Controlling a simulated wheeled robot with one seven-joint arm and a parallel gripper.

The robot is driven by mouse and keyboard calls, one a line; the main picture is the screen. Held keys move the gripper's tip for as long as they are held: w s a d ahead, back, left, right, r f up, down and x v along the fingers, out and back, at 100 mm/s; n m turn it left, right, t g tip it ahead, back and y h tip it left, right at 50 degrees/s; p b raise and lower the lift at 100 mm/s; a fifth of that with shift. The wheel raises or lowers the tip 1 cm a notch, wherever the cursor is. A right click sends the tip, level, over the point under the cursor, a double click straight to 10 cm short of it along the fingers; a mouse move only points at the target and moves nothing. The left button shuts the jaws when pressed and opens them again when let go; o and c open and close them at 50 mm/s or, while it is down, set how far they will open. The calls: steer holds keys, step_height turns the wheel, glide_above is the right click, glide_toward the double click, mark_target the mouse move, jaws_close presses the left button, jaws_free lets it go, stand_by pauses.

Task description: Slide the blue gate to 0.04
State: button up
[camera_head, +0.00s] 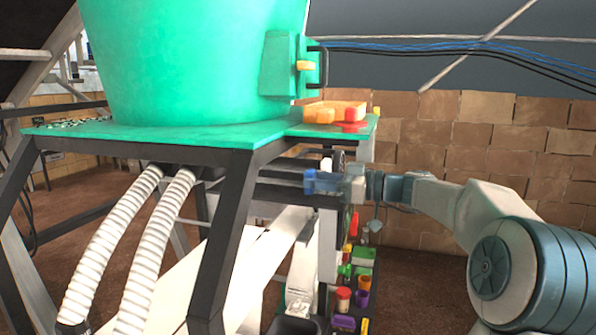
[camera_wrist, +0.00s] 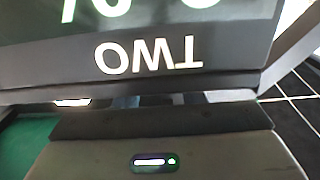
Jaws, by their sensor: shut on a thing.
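The blue gate (camera_head: 311,181) shows as a small blue piece at the right end of the dark frame under the green table, in the head view. My gripper (camera_head: 334,184) reaches it from the right and is shut on it. The fingers and gate overlap there, so the exact contact is hard to make out. In the wrist view, a dark panel (camera_wrist: 60,62) with upside-down white lettering, "TWO", fills the top. My gripper's body covers the bottom, and the fingertips are mostly hidden. No scale for the gate's position can be read.
Below my gripper, small coloured cups and blocks (camera_head: 345,295) stand on a dark shelf. White hoses (camera_head: 110,250) hang at the left. A brown block wall (camera_head: 450,130) is behind.

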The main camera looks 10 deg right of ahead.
steer(key=shift+s+d+b, duration=0.3)
steer(key=shift+d+b, duration=0.25)
steer(key=shift+d, duration=0.05)
stand_by(1.1)
steer(key=o, duration=0.9)
steer(key=shift+b+v, duration=1.1)
steer(key=shift+v, duration=0.75)
steer(key=shift+s+d, duration=0.1)
